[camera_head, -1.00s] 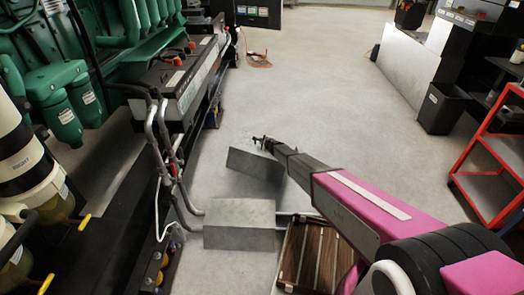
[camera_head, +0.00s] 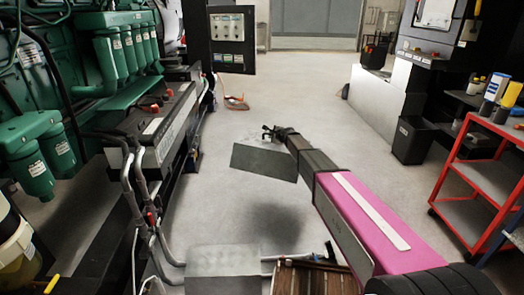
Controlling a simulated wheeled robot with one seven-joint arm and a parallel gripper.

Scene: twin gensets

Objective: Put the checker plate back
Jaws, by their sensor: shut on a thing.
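A second grey plate (camera_head: 222,262) lies lower in the picture, across the pipes near the bottom edge. To its right is a brown slatted, framed recess or crate (camera_head: 312,280), partly cut off by the picture's edge and partly hidden by my arm.
The green engine (camera_head: 110,60) and its black skid with grey pipes (camera_head: 140,190) line the left. A red shelf cart (camera_head: 470,165) and a black bin (camera_head: 412,140) stand at right. An orange cable (camera_head: 236,102) lies farther back. The middle floor is clear.

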